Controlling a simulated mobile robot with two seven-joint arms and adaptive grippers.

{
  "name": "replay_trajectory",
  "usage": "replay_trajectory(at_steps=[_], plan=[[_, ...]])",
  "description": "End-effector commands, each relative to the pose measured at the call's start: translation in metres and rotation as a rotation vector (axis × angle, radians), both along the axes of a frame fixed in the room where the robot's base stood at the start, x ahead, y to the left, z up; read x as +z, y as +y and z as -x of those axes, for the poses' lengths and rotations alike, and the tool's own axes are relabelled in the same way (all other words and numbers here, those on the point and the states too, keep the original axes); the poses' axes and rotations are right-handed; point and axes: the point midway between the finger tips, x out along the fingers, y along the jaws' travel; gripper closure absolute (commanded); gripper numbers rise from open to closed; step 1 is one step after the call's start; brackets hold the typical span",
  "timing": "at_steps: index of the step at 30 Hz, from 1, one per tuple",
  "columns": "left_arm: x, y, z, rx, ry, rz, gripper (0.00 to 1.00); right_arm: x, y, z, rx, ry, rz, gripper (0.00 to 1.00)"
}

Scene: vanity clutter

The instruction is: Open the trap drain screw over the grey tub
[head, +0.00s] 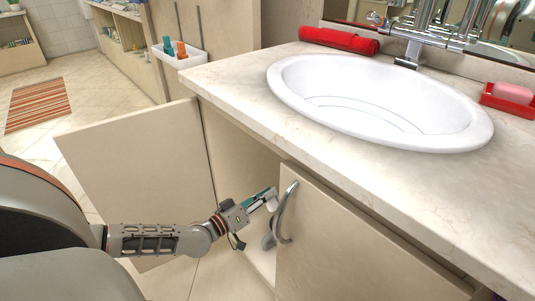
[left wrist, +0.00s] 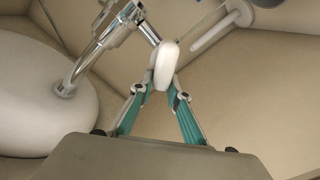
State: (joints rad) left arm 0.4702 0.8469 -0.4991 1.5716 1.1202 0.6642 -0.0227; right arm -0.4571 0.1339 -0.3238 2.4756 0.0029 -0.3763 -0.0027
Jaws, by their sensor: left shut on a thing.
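In the left wrist view, a white rounded oblong piece (left wrist: 165,62), which looks like the drain screw's grip, sits between the teal fingertips of my left gripper (left wrist: 162,88). The gripper is shut on it. It adjoins a chrome trap pipe (left wrist: 84,66) that comes from the white underside of the basin (left wrist: 38,98). In the head view, my left gripper (head: 272,197) reaches into the cabinet opening, just left of the right door's handle (head: 284,212); the screw is hidden there. I cannot make out the grey tub for certain. My right gripper is not in view.
The left cabinet door (head: 140,165) stands open behind my forearm. The right door (head: 345,250) borders the opening closely. Above are the countertop (head: 235,80) and sink (head: 370,95).

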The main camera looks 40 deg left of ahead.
Motion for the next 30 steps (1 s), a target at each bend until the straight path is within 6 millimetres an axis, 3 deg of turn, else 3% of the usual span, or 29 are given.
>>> replay_trajectory(at_steps=[1, 12, 30], plan=[[-0.008, -0.001, 0.003, -0.003, 0.016, 0.04, 1.0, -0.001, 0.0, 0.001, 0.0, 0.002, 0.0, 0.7], [-0.014, 0.002, 0.004, -0.004, 0.037, 0.283, 1.0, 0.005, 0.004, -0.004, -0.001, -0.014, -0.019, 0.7], [-0.016, 0.001, 0.004, -0.007, 0.045, 0.373, 1.0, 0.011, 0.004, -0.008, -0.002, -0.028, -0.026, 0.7]])
